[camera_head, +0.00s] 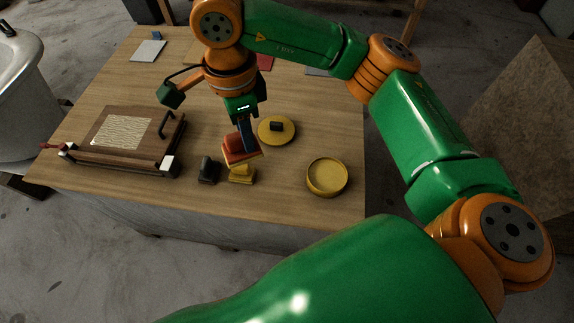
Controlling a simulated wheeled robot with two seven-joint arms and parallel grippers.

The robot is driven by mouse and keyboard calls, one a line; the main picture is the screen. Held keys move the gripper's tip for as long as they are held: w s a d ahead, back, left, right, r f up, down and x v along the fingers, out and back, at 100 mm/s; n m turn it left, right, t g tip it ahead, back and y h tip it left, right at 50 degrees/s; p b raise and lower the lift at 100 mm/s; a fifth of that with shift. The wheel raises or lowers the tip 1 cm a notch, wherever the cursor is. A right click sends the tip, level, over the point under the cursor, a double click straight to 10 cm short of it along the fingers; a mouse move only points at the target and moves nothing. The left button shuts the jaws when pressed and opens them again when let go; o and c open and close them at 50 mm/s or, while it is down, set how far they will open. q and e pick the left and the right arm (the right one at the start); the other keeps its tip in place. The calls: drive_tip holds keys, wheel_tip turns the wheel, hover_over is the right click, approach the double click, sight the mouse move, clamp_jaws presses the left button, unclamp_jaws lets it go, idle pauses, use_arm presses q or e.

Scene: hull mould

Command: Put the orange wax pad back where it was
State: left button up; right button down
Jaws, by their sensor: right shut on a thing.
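The orange wax pad (236,152) is in my right gripper (244,146), tilted, with a paler yellow lower edge. The gripper is shut on its upper part and points down near the table's front edge. A yellow pad (242,175) stands directly below it in the picture; I cannot tell whether the two touch. A black pad (208,171) stands just left of the yellow one. My left gripper is not in view.
A round yellow tin (327,188) stands open to the right, and its lid (277,138) lies behind the pads. A wooden framed mould (86,148) is at left on the table (315,110). Bare tabletop lies between tin and lid. A grey sheet (148,50) lies farther back.

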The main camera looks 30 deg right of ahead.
sight(230, 154)
drive_tip(key=a+f+m+b, duration=0.1)
drive_tip(key=m, duration=0.2)
drive_tip(key=a+f+m+b, duration=0.1)
drive_tip(key=f+m, duration=0.1)
drive_tip(key=m, duration=0.1)
drive_tip(key=a+f+m+b, duration=0.1)
drive_tip(key=m, duration=0.2)
drive_tip(key=shift+w+a+f+m+b, duration=0.1)
drive_tip(key=shift+a+f+m+b, duration=0.05)
drive_tip(key=shift+a+m+b, duration=0.2)
drive_tip(key=a+f+m+b, duration=0.5)
drive_tip(key=a+m, duration=0.1)
drive_tip(key=m, duration=0.8)
drive_tip(key=shift+m, duration=0.35)
drive_tip(key=d+f, duration=0.3)
drive_tip(key=d, duration=0.1)
drive_tip(key=d+f+p, duration=0.1)
drive_tip(key=d+f, duration=0.1)
drive_tip(key=d, duration=0.2)
drive_tip(key=d+f+p, duration=0.1)
drive_tip(key=d+f, duration=0.2)
drive_tip(key=d, duration=0.2)
drive_tip(key=shift+f, duration=0.35)
drive_tip(key=f, duration=0.1)
drive_tip(key=f+p, duration=0.1)
drive_tip(key=f, duration=0.1)
drive_tip(key=shift+d, duration=0.3)
drive_tip(key=shift+f, duration=0.4)
drive_tip(key=shift+w+f, duration=0.1)
